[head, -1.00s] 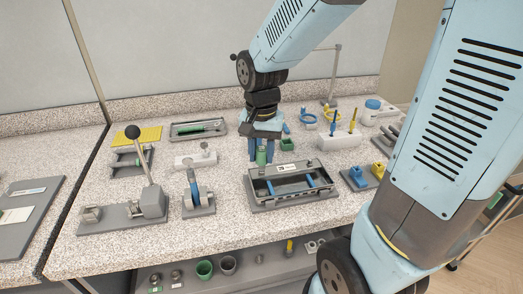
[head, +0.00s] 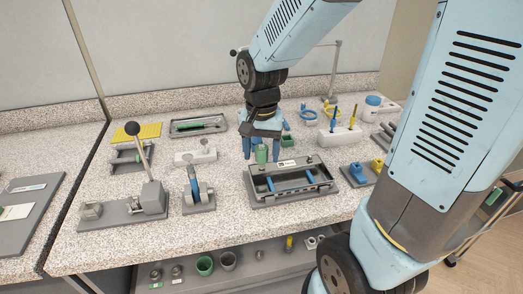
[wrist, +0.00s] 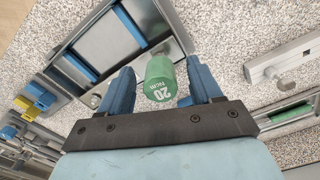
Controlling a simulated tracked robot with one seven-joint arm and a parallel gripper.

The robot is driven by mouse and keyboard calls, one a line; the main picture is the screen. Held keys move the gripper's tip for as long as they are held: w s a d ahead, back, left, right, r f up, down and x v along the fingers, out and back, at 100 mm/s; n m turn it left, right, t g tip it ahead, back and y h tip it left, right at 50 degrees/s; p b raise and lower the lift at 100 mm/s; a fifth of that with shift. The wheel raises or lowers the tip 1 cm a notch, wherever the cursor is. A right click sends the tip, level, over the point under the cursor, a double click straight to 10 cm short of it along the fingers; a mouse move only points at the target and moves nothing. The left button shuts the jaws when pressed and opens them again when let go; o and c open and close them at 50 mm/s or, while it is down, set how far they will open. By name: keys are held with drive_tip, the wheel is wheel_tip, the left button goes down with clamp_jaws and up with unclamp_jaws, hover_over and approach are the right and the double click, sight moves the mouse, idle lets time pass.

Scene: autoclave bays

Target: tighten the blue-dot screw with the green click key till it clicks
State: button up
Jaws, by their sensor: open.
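The green click key (head: 261,153) is a short green cylinder. It stands at the back left corner of the grey tray-like fixture (head: 292,198). In the wrist view the key (wrist: 160,80) shows its end marked 20 NCM. My gripper (head: 261,158) is open around it, with one blue finger on each side. In the wrist view a gap shows between the key and each finger of my gripper (wrist: 159,70). The blue-dot screw cannot be made out; whatever is under the key is hidden.
The fixture holds blue bars and carries a label. A lever press (head: 149,195) and a small clamp stand (head: 198,197) stand to its left. Blue and yellow blocks (head: 357,173) lie to its right. A white holder (head: 340,137) with upright tools is behind. The front counter strip is clear.

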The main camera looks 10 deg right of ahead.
sight(261, 146)
wheel_tip(261, 146, up, 13)
drive_tip(key=shift+w+r, duration=0.1)
drive_tip(key=shift+r, duration=0.05)
drive_tip(key=f+n, duration=0.2)
drive_tip(key=f, duration=0.2)
drive_tip(key=f+n, duration=0.2)
drive_tip(key=f, duration=0.3)
drive_tip(key=f+n, duration=0.2)
drive_tip(key=f, duration=0.3)
drive_tip(key=shift+w+f, duration=0.2)
idle(0.6)
drive_tip(key=c, duration=1.1)
drive_tip(key=shift+m, duration=1.7)
drive_tip(key=shift+d, duration=0.1)
